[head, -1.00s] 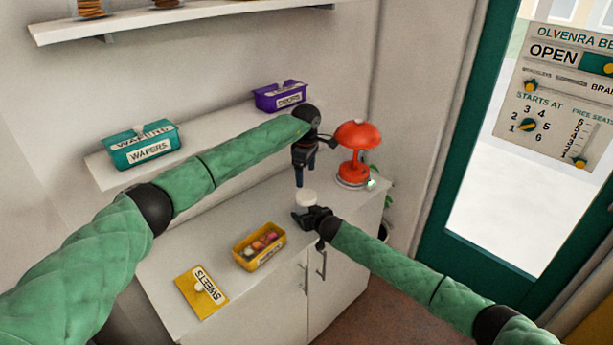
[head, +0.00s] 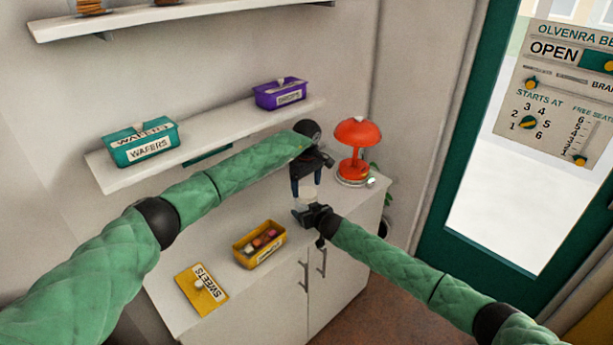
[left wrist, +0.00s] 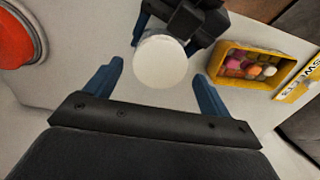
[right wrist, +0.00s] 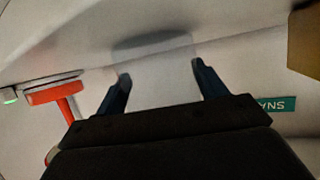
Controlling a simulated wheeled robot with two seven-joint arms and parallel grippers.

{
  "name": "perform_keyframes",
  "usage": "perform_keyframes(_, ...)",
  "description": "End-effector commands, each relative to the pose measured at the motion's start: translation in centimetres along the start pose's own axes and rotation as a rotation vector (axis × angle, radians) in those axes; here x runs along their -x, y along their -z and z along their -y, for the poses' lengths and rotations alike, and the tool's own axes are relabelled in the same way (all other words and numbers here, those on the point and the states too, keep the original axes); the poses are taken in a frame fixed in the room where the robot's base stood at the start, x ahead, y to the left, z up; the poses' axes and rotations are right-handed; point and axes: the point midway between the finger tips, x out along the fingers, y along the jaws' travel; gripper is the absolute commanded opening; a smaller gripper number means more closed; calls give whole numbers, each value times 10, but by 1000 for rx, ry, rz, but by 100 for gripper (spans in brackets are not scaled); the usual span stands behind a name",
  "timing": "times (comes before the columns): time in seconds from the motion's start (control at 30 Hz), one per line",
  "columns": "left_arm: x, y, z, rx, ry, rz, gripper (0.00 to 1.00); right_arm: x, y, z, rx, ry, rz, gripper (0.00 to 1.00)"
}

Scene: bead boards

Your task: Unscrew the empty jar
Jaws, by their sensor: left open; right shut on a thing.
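The jar has a round white lid (left wrist: 160,62), seen from above in the left wrist view. In the head view the pale jar (head: 308,192) stands over the cabinet's right end. My right gripper (head: 312,214) is shut on the jar from the side. In the right wrist view a faint, clear jar body (right wrist: 160,85) shows between its fingers. My left gripper (head: 306,186) points down from above, open, with a finger to each side of the lid. In the left wrist view gaps show between the lid and both fingers.
An orange-red lamp (head: 357,134) stands just behind right. A yellow tin of sweets (head: 245,256) and its lid (head: 196,294) lie to the left on the cabinet top (head: 165,280). Wafers (head: 130,145) and purple (head: 279,95) boxes sit on the shelf above.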

Motion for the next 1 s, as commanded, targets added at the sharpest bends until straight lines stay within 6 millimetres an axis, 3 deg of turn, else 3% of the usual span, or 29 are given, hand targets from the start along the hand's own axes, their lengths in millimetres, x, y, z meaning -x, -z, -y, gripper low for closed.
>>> perform_keyframes(0.2,-20,0,0,1,-1,0,82,0,0,0,0,0,0,7)
perform_keyframes(0.57,-24,0,0,1,-1,-1,82,0,0,0,0,0,0,7)
perform_keyframes(0.8,-24,0,0,1,-1,-1,39,0,0,0,0,0,0,7)
perform_keyframes(1.0,-24,0,0,12,-1,-1,36,0,0,0,0,0,0,7)
